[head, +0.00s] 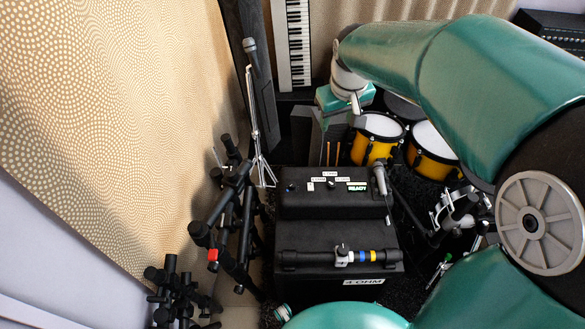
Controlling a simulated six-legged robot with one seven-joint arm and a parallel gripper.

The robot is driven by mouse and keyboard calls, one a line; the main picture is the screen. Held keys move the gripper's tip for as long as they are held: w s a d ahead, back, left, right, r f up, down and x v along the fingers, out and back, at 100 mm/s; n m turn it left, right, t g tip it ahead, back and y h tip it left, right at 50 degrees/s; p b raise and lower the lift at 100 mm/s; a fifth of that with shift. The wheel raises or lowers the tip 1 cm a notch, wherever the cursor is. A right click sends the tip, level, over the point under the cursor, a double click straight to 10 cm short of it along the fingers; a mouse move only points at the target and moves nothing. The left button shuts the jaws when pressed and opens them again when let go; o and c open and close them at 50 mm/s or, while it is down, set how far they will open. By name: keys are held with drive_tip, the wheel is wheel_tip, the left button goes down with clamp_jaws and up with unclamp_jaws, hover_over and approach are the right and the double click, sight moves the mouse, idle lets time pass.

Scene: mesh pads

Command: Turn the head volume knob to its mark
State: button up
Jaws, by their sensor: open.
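The black amp head (300,208) sits in the middle of the head view. A small dark round knob (331,185) with a pale spot is on its upper panel, among small white labels (330,174). Its pointer angle and the mark are too small to read. A green-lettered READY label (357,186) is right of the knob. My gripper (317,148) is behind the amp head, apart from the knob, pointing downward. It appears open and empty; its fingertips are partly hard to make out against the dark background.
A black cabinet (300,284) with a 4 OHM label and a banded bar (358,256) is in front. A microphone (380,179) stands close right of the amp head. Black stands (228,215) crowd the left; yellow drums (372,148) are behind right. A keyboard (292,45) is behind.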

drive_tip(key=w+a+f+n+g, duration=0.2)
drive_tip(key=w+a+f, duration=0.3)
drive_tip(key=w+f, duration=0.7)
drive_tip(key=n+g, duration=0.1)
drive_tip(key=n, duration=0.2)
approach(293, 184)
wheel_tip(293, 184, down, 9)
drive_tip(key=shift+w+a+r, duration=0.1)
drive_tip(key=shift+a+r, duration=0.05)
drive_tip(key=shift+r, duration=0.05)
drive_tip(key=c, duration=1)
